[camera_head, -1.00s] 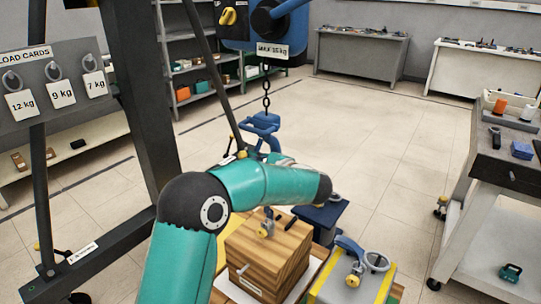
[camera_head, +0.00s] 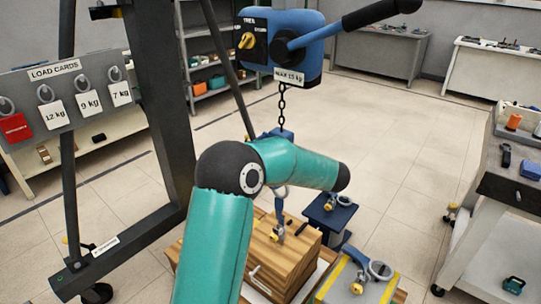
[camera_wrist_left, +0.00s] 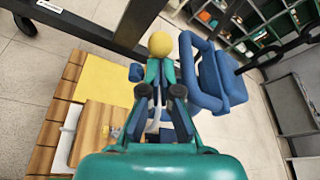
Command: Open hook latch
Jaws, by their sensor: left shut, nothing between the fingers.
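The blue hook block (camera_head: 278,134) hangs on a chain below the hoist in the head view, partly behind my left arm. A blue-grey curved part (camera_head: 281,191) shows below the arm. In the left wrist view a large blue frame-like part (camera_wrist_left: 213,80) stands right of my left gripper (camera_wrist_left: 160,78). A yellow ball (camera_wrist_left: 159,44) lies just beyond the fingertips. The left fingers are shut and empty; contact with the ball cannot be told. The latch itself is not clearly distinguishable. My right gripper is not in view.
A wooden crate (camera_head: 284,262) stands below the arm, with a grey-and-yellow load (camera_head: 345,284) to its right. The blue hoist body (camera_head: 290,48) hangs above. A dark frame post (camera_head: 160,110) stands left.

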